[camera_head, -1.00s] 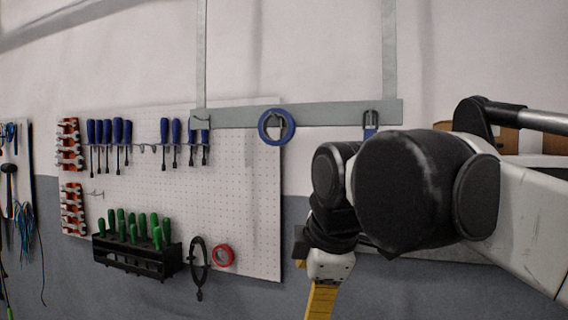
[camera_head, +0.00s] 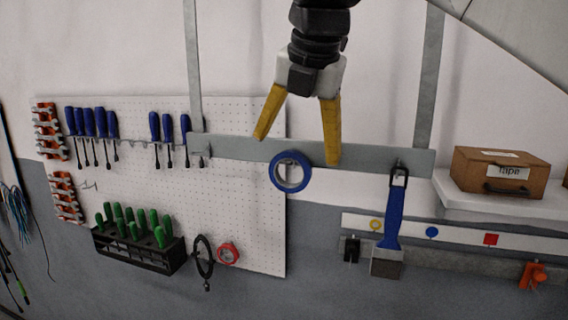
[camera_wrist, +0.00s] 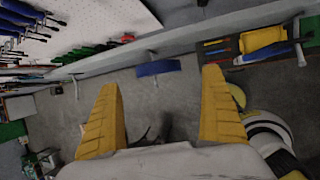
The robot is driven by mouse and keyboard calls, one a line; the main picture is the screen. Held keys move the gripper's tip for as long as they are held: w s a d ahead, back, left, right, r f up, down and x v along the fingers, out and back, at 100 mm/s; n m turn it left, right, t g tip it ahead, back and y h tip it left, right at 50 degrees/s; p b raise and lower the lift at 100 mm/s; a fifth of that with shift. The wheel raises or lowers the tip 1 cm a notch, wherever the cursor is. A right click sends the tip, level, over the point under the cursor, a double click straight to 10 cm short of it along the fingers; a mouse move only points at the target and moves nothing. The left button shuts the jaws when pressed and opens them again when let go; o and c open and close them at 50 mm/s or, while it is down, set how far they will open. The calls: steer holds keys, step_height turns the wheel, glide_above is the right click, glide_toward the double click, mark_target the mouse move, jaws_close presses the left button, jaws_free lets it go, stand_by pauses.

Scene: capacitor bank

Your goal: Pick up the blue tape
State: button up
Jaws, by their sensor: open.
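The blue tape (camera_head: 290,171) is a ring hanging on a hook of the grey metal rail (camera_head: 350,153), at the right edge of the pegboard. In the wrist view the blue tape (camera_wrist: 158,68) shows edge-on as a short blue band, centred between and beyond the fingertips. My gripper (camera_head: 297,150) is open and empty, with yellow fingers pointing down. In the head view its fingertips lie just above and on either side of the tape. It also shows in the wrist view (camera_wrist: 160,85), fingers spread. The tape is apart from both fingers.
A cardboard box labelled tape (camera_head: 500,172) sits on a shelf. The pegboard (camera_head: 235,180) holds screwdrivers, wrenches and a red tape roll (camera_head: 228,253).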

mark_target(289, 184)
steer(key=p+x, duration=0.1)
steer(key=x, duration=0.5)
steer(key=shift+a+f, duration=0.1)
steer(key=shift+a, duration=0.05)
steer(key=shift+w+a+f, duration=0.1)
steer(key=shift+w+f, duration=0.3)
steer(key=shift+f, duration=0.15)
steer(key=shift+s, duration=0.15)
steer(key=c, duration=0.6)
steer(key=shift+r, duration=0.1)
steer(key=c, duration=0.6)
steer(key=shift+c, duration=0.3)
